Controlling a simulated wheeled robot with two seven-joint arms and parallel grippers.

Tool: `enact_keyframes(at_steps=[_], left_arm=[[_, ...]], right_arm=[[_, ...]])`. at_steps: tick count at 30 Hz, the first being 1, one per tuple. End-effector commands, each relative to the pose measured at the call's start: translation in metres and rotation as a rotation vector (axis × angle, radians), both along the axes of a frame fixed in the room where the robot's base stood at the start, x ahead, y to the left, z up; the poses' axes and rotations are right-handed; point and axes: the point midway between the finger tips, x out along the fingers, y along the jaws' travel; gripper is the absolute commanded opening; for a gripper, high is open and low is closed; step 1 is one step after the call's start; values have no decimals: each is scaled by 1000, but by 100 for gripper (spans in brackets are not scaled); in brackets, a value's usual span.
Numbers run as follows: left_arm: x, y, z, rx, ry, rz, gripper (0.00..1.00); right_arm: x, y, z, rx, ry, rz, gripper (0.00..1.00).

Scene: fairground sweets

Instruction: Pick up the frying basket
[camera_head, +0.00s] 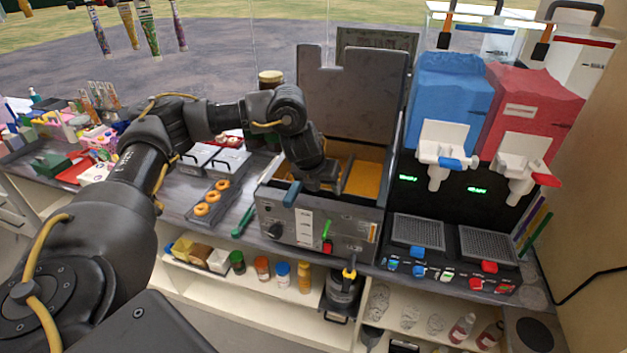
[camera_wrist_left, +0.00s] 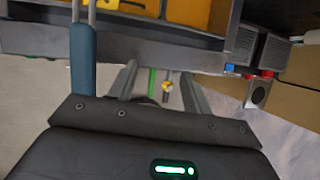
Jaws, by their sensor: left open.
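The frying basket's blue handle (camera_head: 292,193) stands up at the front left edge of the deep fryer (camera_head: 317,228). In the left wrist view the blue handle (camera_wrist_left: 84,58) is at the left, with two metal rods running from its top. My arm hides most of the basket in the head view. Yellow-orange oil (camera_head: 367,179) shows in the fryer. My left gripper (camera_head: 334,182) is over the fryer's front, right of the handle. In the wrist view its fingers (camera_wrist_left: 160,75) are apart, with the handle outside them to the left. My right gripper is out of view.
The fryer's raised lid (camera_head: 352,95) stands behind the gripper. A slush machine with blue (camera_head: 448,95) and red (camera_head: 530,110) tanks is close on the right. A tray of doughnuts (camera_head: 208,203) and green-handled tongs (camera_head: 243,221) lie to the left.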

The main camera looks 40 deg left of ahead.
Motion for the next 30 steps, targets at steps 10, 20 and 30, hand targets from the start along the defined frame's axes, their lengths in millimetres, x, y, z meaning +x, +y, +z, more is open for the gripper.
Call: enact_keyframes(at_steps=[10,20,30], left_arm=[[-23,91,53,130,80,77,49],[-16,95,31,130,87,79,49],[-4,99,2,131,84,79,49]], right_arm=[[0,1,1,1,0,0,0],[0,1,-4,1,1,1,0],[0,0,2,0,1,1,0]])
